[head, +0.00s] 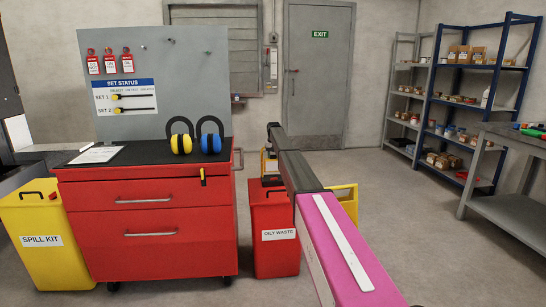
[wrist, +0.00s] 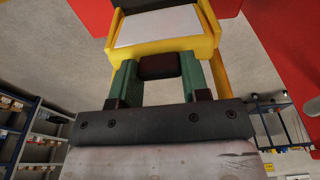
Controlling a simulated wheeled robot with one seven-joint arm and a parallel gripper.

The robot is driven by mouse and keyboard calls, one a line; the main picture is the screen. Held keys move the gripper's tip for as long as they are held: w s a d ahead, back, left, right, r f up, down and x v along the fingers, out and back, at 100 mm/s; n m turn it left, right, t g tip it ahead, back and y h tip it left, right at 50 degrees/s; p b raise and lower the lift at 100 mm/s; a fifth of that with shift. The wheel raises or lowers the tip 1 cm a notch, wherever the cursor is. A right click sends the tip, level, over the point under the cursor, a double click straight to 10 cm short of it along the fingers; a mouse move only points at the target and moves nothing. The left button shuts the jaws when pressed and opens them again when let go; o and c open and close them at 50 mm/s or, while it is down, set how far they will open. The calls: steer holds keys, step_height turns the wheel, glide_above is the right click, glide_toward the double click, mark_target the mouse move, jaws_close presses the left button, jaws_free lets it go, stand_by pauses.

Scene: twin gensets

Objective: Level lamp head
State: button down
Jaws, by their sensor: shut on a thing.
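In the wrist view, a yellow-framed head with a pale flat panel (wrist: 160,25), which looks like the lamp head, is just beyond my gripper. My gripper (wrist: 158,72) has two green fingers shut on a dark maroon block (wrist: 158,66) at the near edge of the yellow frame; the block looks like a grip or handle of it. Its join to the frame is partly hidden. In the head view my arm hides my gripper. Yellow parts show on both sides of my arm, with one piece (head: 346,200) at its right; I cannot tell whether they belong to the lamp.
A red oily waste bin (head: 276,245) stands just left of my arm. A red tool cabinet (head: 150,225) and a yellow spill kit bin (head: 45,260) are further left. A grey workbench (head: 515,205) and blue shelves (head: 470,100) are at right. Floor between is clear.

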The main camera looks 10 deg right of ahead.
steer(key=c, duration=0.6)
jaws_free()
step_height(320, 180, up, 11)
steer(key=s, duration=0.1)
steer(key=shift+s+f, duration=0.15)
steer(key=shift+s, duration=0.1)
